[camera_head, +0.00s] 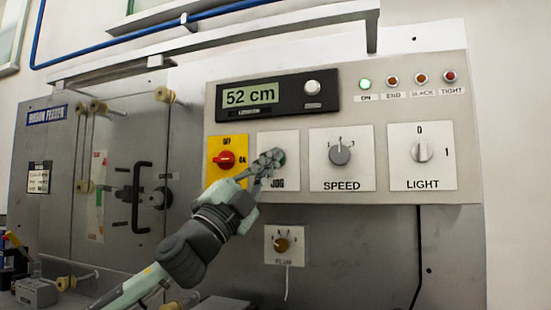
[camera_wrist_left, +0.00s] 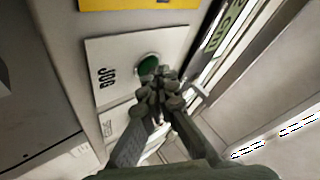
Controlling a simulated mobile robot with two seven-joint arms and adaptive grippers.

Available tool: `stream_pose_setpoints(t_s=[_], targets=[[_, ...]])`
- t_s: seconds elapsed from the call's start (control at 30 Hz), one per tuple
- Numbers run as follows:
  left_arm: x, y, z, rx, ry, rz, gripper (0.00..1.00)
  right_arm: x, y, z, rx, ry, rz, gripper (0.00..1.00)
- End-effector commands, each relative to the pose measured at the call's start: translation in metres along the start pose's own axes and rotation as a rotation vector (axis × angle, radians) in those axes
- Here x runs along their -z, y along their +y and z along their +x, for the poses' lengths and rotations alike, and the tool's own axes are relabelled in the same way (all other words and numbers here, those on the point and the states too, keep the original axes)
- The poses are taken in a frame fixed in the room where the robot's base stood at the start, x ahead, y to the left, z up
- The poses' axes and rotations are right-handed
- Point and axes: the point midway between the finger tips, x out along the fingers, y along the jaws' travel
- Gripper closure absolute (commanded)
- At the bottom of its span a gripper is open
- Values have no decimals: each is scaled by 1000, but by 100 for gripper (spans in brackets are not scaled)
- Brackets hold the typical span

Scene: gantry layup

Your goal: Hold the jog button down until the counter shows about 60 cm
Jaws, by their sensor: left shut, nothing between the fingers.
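The counter (camera_head: 251,95) on the panel reads 52 cm in the head view. The jog button (camera_wrist_left: 148,66) is a round green button on a white plate marked JOG (camera_head: 291,183). My left gripper (camera_head: 274,158) is shut and empty, with its fingertips at the button and covering most of it in the head view. In the left wrist view the closed fingertips (camera_wrist_left: 163,82) overlap the button's lower edge. Whether they press it in is hard to tell. My right gripper is not in view.
Left of the jog plate is a yellow plate with a red OFF/ON switch (camera_head: 225,160). To the right are the SPEED knob (camera_head: 340,154) and the LIGHT knob (camera_head: 422,152). The green ON lamp (camera_head: 365,84) is lit. A rail (camera_head: 220,38) runs above the counter.

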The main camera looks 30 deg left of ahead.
Motion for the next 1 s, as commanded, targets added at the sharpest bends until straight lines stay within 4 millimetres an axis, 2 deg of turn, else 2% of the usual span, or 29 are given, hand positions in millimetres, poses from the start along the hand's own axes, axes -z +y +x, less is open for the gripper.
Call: stream_pose_setpoints(t_s=[0.67,1.0], targets=[[-1,1,0,-1,-2,0,100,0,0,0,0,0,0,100],[6,-4,-10,-1,-1,0,100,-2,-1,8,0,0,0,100]])
